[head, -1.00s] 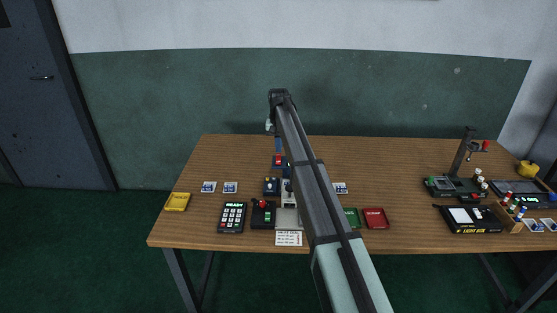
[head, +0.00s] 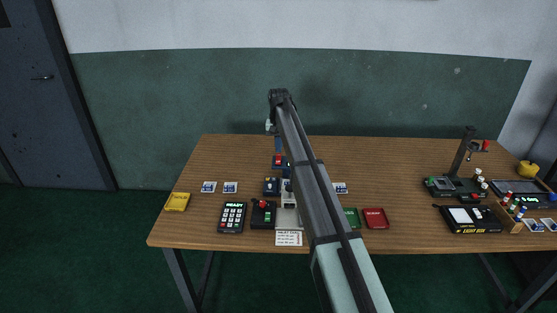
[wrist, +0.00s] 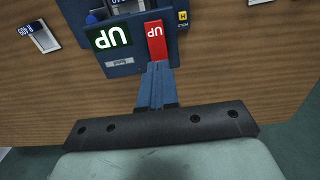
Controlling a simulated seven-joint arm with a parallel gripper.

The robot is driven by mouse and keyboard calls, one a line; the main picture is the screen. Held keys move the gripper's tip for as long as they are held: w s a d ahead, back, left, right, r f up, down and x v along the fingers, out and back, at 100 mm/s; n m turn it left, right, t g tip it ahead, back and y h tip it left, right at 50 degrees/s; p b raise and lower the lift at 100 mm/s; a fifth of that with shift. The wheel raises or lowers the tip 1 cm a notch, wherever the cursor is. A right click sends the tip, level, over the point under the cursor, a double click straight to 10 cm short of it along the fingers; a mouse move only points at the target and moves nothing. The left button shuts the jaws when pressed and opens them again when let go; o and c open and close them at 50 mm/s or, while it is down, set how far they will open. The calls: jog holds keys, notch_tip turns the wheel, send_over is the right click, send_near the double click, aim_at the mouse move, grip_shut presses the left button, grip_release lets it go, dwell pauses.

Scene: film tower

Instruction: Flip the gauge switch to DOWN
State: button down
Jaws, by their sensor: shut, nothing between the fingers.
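The gauge is a blue box (wrist: 138,55), cut off by the top of the wrist view. It carries a green plate (wrist: 110,37) marked UP and a red switch tab (wrist: 155,42), also marked UP. My gripper (wrist: 156,66) is shut and empty. Its blue fingertips are at the near end of the red tab; I cannot tell whether they touch it. In the head view, my gripper (head: 278,149) hangs from the arm's end just behind the small blue box with the red tab (head: 279,161). My arm hides part of the area right of it.
Another dark blue box (head: 271,187) stands in front of the gauge. A keypad (head: 232,217) and a black unit with a red knob (head: 263,214) stand near the front edge. A card (wrist: 38,36) lies beside the gauge. The rear left table is clear.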

aim_at(279, 155)
jog(key=shift+f, duration=1.1)
dwell(1.0)
jog(key=shift+r, duration=3.55)
